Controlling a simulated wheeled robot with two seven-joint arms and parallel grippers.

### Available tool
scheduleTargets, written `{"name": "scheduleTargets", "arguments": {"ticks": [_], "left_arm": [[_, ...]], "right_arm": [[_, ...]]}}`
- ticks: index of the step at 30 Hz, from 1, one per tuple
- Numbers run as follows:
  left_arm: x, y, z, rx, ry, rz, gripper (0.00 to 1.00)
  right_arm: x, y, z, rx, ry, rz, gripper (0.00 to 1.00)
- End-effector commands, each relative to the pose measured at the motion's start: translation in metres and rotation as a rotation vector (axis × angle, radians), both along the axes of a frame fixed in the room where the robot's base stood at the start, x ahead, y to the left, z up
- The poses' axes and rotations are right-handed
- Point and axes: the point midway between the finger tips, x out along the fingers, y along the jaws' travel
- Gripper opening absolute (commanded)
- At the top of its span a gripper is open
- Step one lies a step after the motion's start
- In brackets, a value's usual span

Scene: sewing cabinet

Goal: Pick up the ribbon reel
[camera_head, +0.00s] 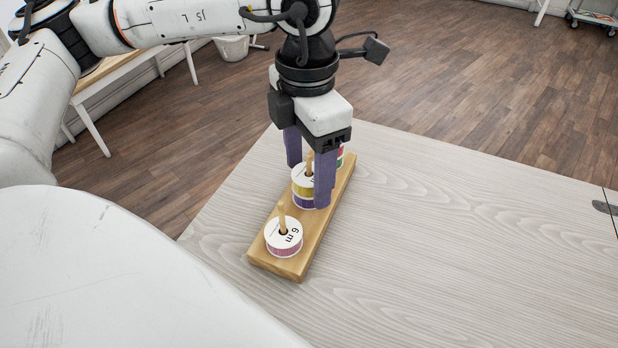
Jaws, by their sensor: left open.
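A wooden stand (322,218) with upright pegs lies on the pale table top. A ribbon reel (284,237) with a white top marked "6 m" and a pink side sits on its near peg. On the middle peg is a yellow reel (301,189) above a purple one (303,202). A red and green reel (341,156) shows in part at the far end, mostly hidden by my gripper. My left gripper (309,178) points down, open, with its purple fingers on either side of the middle peg and its reels. I cannot tell whether the fingers touch them. My right gripper is not in view.
The table top (450,240) is bare to the right of the stand, with a dark fitting (604,207) at its right edge. Behind are a wooden floor, a white bin (232,48) and a side table (110,80).

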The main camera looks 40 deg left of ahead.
Motion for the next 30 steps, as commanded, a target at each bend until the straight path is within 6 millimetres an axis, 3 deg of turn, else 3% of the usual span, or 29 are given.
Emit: {"name": "scheduleTargets", "arguments": {"ticks": [5,13,22,30], "left_arm": [[0.000,0.000,0.000,0.000,0.000,0.000,0.63],[0.000,0.000,0.000,0.000,0.000,0.000,0.20],[0.001,0.000,0.005,0.000,-0.002,0.000,0.19],[0.001,-0.001,0.054,-0.001,-0.005,-0.001,0.19]], "right_arm": [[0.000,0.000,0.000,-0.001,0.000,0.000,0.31],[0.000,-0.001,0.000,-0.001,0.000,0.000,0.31],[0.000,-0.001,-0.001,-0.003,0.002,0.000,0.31],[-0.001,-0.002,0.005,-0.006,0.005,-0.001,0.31]]}}
